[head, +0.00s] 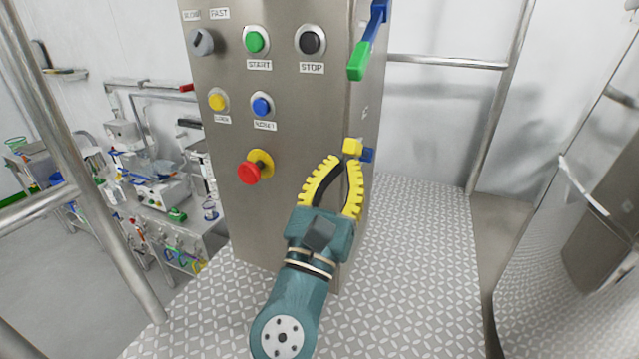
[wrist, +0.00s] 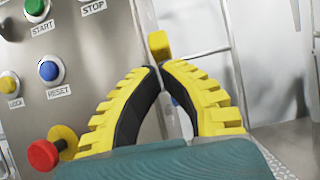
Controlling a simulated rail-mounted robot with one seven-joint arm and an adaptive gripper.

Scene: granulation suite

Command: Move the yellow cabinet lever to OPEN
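The yellow cabinet lever (head: 352,147) is a small yellow block on a blue mount (head: 368,155), on the right side face of the steel cabinet near its front edge. Its yellow end also shows in the wrist view (wrist: 158,45), just beyond the fingertips. My gripper (head: 343,160) has yellow ribbed fingers with black inner pads, and points up at the lever from below. I cannot tell whether the tips touch the lever.
The cabinet front (head: 290,215) carries several buttons and a red emergency knob (head: 249,172) left of my gripper. A green-ended blue handle (head: 358,60) sits above the lever. A rail (head: 450,62) runs behind. The patterned floor (head: 420,270) right of the cabinet is clear.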

